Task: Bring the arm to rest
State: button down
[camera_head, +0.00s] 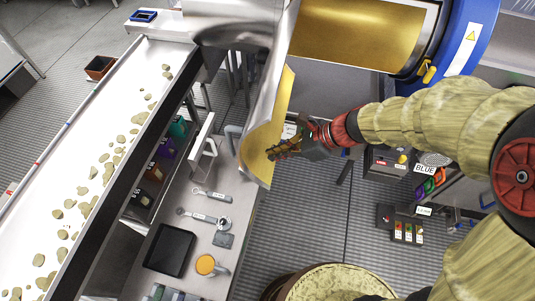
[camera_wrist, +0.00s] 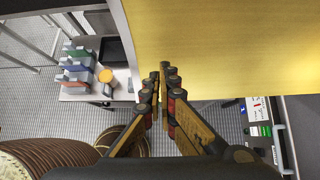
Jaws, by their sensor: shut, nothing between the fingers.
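My arm comes in from the right in the head view, in a pale yellow sleeve with red joints. My gripper (camera_head: 281,152) is beside the lower end of a curved yellow-lined metal chute (camera_head: 266,137). I cannot tell whether it touches the chute. In the wrist view my gripper (camera_wrist: 164,80) has its fingers drawn together with nothing held. The yellow panel (camera_wrist: 225,50) fills the upper right there, close to the fingertips.
A conveyor (camera_head: 105,150) with scattered pale pieces runs along the left. A bench holds a black tray (camera_head: 168,250), measuring spoons (camera_head: 208,194) and an orange-topped cup (camera_head: 206,265). A blue-rimmed drum (camera_head: 465,35) is upper right. A round barrel (camera_head: 335,283) stands at the bottom. Grey floor (camera_head: 315,215) lies between.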

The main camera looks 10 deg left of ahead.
jog(key=v, duration=0.8)
jog(key=shift+w+r, duration=0.2)
jog(key=shift+r, duration=0.25)
jog(key=shift+d, duration=0.2)
jog(key=s+d+f+n+t+h+b, duration=0.2)
jog(key=s+d+f+n+h+b, duration=0.2)
jog(key=d+n+b, duration=0.5)
jog(key=s+d+f+n+t+h+b, duration=0.3)
jog(key=s+d+f+n+h+b, duration=0.2)
jog(key=s+d+f+n+b, duration=0.2)
jog(key=d+n+b, duration=0.2)
jog(key=d+b, duration=0.1)
jog(key=b, duration=0.1)
jog(key=shift+s+d+t, duration=0.2)
jog(key=shift+s+t, duration=0.1)
